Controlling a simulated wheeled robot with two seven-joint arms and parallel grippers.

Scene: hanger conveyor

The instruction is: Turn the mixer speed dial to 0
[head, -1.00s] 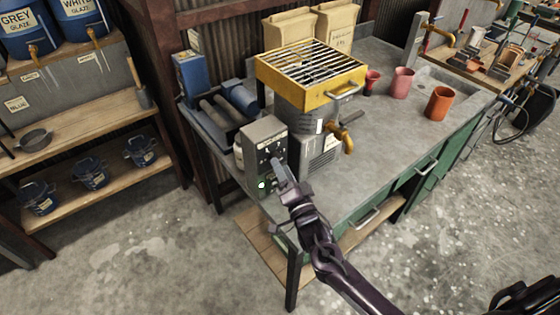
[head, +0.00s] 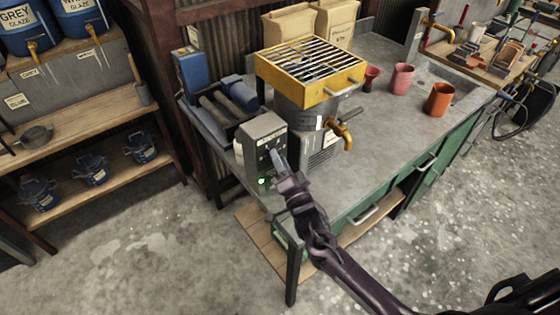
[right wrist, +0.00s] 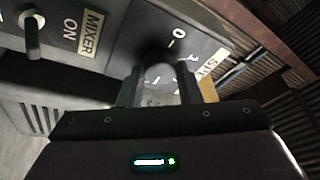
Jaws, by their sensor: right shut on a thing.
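The grey mixer control box (head: 262,138) stands at the near left corner of the workbench. Its front panel (right wrist: 120,45) shows in the right wrist view, with a MIXER label, a toggle switch (right wrist: 33,35) by the word ON, and a partly hidden speed label. The dark speed dial (right wrist: 158,52) sits among printed numbers, with a 0 above it in the picture. My right gripper (head: 276,155) is at the panel, shut on the dial, with a finger (right wrist: 130,88) on either side. The dial's pointer is too dark to read. My left gripper is not in view.
A mixer drum with a yellow grated top (head: 310,72) and a brass tap (head: 342,132) stands right of the box. A tray with rollers (head: 225,105) lies behind it. Several cups (head: 438,99) stand farther right. The bench front between them is clear.

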